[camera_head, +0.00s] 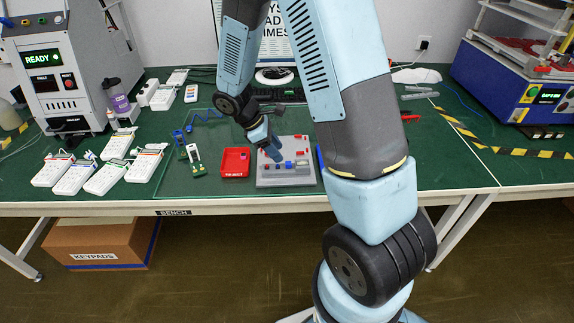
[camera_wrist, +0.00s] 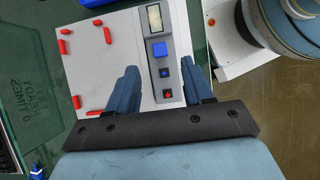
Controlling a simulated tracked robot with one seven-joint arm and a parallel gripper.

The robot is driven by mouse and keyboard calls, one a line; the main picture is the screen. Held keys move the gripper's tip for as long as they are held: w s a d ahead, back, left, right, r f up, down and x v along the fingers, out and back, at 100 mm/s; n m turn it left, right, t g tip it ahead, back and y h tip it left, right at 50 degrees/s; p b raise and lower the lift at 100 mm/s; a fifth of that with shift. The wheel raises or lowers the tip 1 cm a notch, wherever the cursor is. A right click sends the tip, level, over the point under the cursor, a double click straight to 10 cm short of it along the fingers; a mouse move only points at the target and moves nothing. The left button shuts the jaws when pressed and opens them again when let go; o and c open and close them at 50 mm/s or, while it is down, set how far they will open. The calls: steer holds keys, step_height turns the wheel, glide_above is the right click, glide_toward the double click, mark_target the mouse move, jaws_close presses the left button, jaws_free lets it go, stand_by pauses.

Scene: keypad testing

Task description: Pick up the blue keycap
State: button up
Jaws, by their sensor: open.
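The blue keycap (camera_wrist: 160,50) is a square cap on the dark grey strip of a pale plate (camera_wrist: 130,50), just below a small display. In the wrist view it lies ahead of my fingertips, between their lines, and nothing touches it. My gripper (camera_wrist: 158,70) is open, with its two blue fingers apart over the plate and nothing between them. In the head view my gripper (camera_head: 274,151) points down at the pale plate (camera_head: 265,183) on the bench, and its fingers partly hide the strip.
Below the keycap are a small blue-marked key (camera_wrist: 164,73) and a red-marked key (camera_wrist: 168,95). Several red pieces (camera_wrist: 107,35) lie along the plate. A red tray (camera_head: 235,162) stands left of the plate. White keypads (camera_head: 75,177) lie farther left on the green bench.

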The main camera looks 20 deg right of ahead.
mark_target(288, 162)
steer(key=shift+x, duration=2.65)
steer(key=shift+r, duration=0.1)
jaws_close()
